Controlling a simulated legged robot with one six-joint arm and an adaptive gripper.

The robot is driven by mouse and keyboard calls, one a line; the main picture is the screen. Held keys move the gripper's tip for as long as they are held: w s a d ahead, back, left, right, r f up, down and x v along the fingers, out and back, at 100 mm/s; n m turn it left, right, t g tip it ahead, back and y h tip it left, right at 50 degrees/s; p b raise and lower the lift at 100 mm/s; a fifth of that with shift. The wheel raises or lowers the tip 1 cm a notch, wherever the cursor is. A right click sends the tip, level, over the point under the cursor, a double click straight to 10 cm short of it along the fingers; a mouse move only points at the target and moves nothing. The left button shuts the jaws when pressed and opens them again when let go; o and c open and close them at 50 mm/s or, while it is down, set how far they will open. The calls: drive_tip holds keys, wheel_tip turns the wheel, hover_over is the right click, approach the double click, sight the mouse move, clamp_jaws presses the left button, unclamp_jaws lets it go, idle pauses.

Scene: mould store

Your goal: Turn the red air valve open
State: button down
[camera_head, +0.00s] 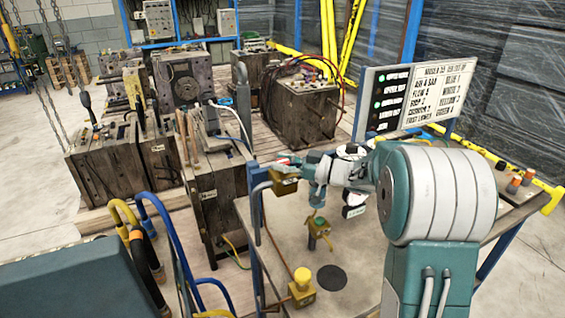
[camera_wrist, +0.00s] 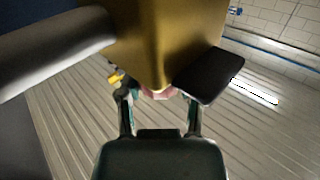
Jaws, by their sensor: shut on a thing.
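The red air valve shows in the head view as a brass block (camera_head: 286,187) at the end of a grey pipe, at the left edge of the grey bench (camera_head: 365,255). A bit of its red handle (camera_head: 283,161) shows above the block. My gripper (camera_head: 297,164) reaches it from the right. In the wrist view the brass block (camera_wrist: 160,40) fills the top middle, and a pinkish-red part (camera_wrist: 158,94) sits below it between my two fingers (camera_wrist: 160,98). My gripper is shut on this red handle. The block hides most of the handle, so its angle cannot be told.
A sign board (camera_head: 425,92) stands behind. Heavy moulds (camera_head: 215,185) crowd the left. A black part (camera_wrist: 211,75) is close right of the block in the wrist view.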

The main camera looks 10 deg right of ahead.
drive_tip(key=shift+w+r, duration=0.1)
drive_tip(key=shift+r, duration=0.05)
drive_tip(key=shift+c, duration=1.2)
unclamp_jaws()
drive_tip(key=v, duration=1.2)
drive_tip(key=shift+w, duration=0.15)
